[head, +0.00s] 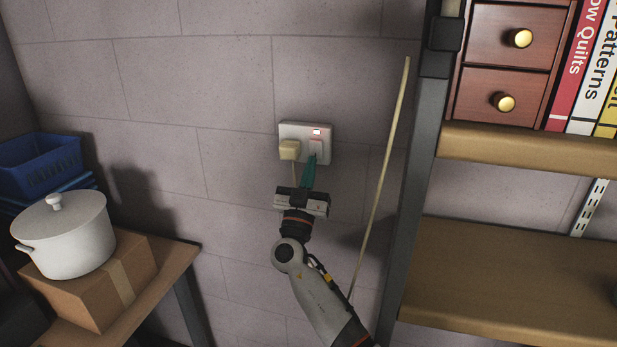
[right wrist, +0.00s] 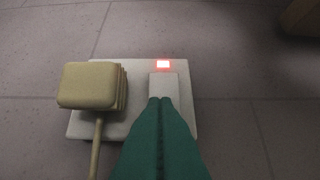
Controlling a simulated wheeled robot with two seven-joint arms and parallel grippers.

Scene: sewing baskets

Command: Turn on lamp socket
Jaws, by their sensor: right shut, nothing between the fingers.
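The lamp socket (head: 305,132) is a white plate on the grey block wall, and it also shows in the right wrist view (right wrist: 139,72). A cream plug (head: 289,150) sits in its left side, with a cord hanging down; the plug is large in the right wrist view (right wrist: 88,86). On the right side is a white rocker switch (right wrist: 162,85) with a small red light (right wrist: 163,64) glowing above it. My right gripper (head: 312,158) has its green fingers shut and empty, with the tips (right wrist: 160,100) at the lower part of the switch. My left gripper is not in view.
A dark shelf post (head: 412,170) and wooden shelves (head: 500,280) stand to the right. A thin pale stick (head: 385,170) leans beside the post. At left, a white pot (head: 62,240) sits on a cardboard box (head: 95,285) near a blue basket (head: 40,165).

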